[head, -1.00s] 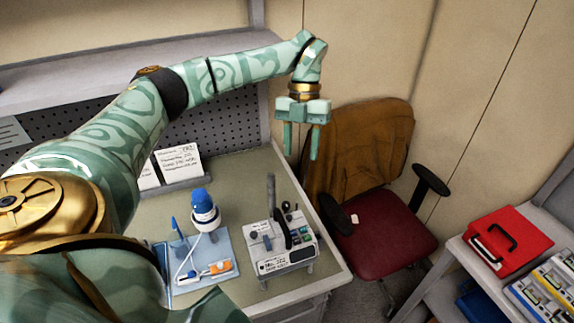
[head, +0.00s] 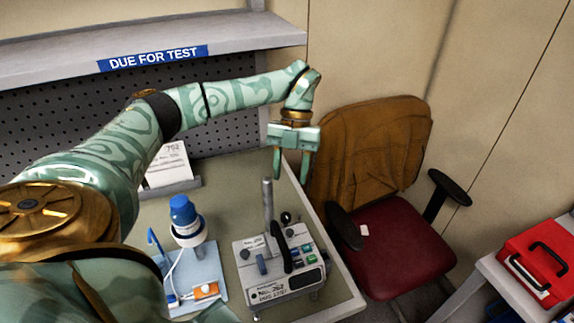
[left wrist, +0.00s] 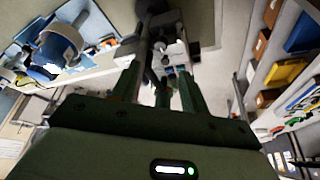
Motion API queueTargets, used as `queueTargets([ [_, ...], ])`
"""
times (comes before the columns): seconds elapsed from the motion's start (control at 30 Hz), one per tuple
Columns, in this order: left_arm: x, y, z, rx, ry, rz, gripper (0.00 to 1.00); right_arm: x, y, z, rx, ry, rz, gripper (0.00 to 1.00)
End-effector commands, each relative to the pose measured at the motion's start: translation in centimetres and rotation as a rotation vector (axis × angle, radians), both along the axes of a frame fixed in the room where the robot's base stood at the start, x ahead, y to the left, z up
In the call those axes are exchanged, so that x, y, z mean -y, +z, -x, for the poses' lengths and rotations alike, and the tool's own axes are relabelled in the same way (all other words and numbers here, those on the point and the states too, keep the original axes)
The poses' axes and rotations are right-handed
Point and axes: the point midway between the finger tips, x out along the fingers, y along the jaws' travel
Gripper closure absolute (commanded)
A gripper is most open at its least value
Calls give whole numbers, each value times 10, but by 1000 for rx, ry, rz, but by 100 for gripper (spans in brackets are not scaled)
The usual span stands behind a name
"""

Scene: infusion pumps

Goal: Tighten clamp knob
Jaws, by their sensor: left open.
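The grey infusion pump (head: 285,288) stands on the bench, with a number label on its front. A vertical grey pole (head: 268,205) rises at its back, beside a black curved handle (head: 281,246). A small dark round knob (head: 286,217) shows at the back right; I cannot tell whether it is the clamp knob. My left gripper (head: 291,168) is open and empty, fingers pointing down, above and behind the pump near the pole top. In the left wrist view the pump (left wrist: 172,48) lies beyond the fingers, partly hidden by them. My right gripper is out of view.
A white card (head: 168,165) stands behind. A red chair (head: 400,240) with a brown jacket (head: 370,150) is right of the bench. A red case (head: 545,260) lies farther right.

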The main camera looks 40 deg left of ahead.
Motion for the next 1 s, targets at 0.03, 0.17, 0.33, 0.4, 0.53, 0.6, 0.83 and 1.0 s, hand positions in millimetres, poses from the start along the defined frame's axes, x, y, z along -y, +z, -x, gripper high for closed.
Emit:
queueTargets([
  [0.03,3,-15,6,-5,-3,1,55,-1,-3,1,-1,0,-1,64],
  [0.17,9,-45,17,-6,-2,2,55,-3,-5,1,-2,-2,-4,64],
  [0.33,14,-74,27,-3,0,1,55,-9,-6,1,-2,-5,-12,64],
  [0.4,16,-82,30,-1,-1,0,55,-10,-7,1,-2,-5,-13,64],
  [0.53,18,-90,33,1,0,0,55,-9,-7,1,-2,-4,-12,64],
  [0.6,18,-92,33,1,0,0,55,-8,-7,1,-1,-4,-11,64],
  [0.83,18,-93,33,1,0,0,55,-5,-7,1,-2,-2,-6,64],
  [1.0,18,-92,33,1,0,0,100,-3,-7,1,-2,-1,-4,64],
])
